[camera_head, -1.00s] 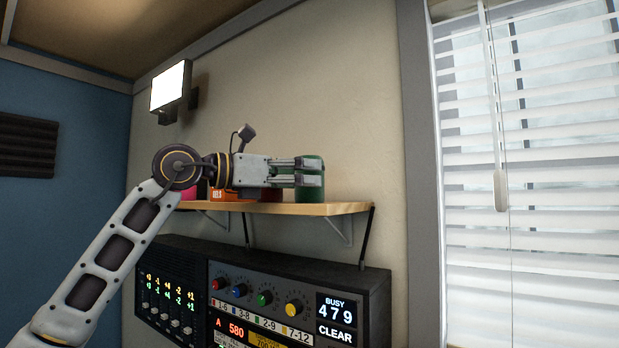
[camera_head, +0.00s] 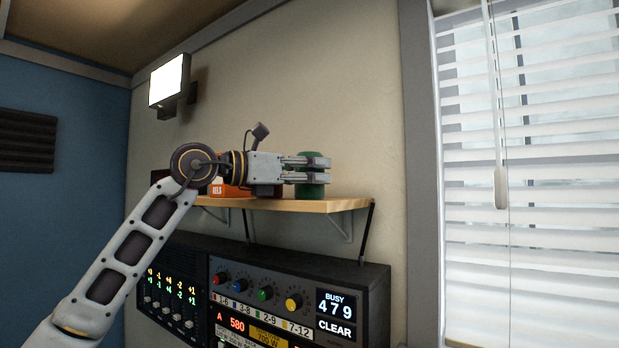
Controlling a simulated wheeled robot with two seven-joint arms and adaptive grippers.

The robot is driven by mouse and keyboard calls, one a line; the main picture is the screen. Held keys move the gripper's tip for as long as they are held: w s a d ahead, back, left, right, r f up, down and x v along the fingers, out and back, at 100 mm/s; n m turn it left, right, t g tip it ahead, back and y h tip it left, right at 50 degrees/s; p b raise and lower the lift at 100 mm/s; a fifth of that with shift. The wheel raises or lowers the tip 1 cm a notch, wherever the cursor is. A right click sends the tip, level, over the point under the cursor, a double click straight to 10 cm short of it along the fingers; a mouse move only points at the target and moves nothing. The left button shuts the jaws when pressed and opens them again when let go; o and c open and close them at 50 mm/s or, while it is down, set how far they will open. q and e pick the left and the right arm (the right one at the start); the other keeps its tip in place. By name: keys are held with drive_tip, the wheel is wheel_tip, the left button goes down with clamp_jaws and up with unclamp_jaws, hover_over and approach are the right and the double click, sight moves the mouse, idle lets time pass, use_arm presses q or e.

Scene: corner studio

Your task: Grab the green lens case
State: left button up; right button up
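The green lens case (camera_head: 311,190) is a short upright cylinder near the right end of the wooden wall shelf. My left gripper (camera_head: 318,171) reaches in from the left at the case's height. Its fingers lie across the front of the case and overlap it in the camera_head view. The case shows above and below the fingers. I cannot tell whether the fingers touch it or how far they are closed. My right gripper is not in view.
The wooden shelf (camera_head: 345,204) has bare room right of the case. An orange box (camera_head: 226,191) and a dark red item stand left of it, partly behind my gripper. A black equipment rack (camera_head: 300,255) is below. A lit lamp panel (camera_head: 168,84) hangs on the wall.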

use_arm(q)
drive_tip(key=c, duration=0.6)
drive_tip(key=shift+r, duration=0.2)
drive_tip(key=shift+c, duration=0.2)
drive_tip(key=shift+r, duration=4.8)
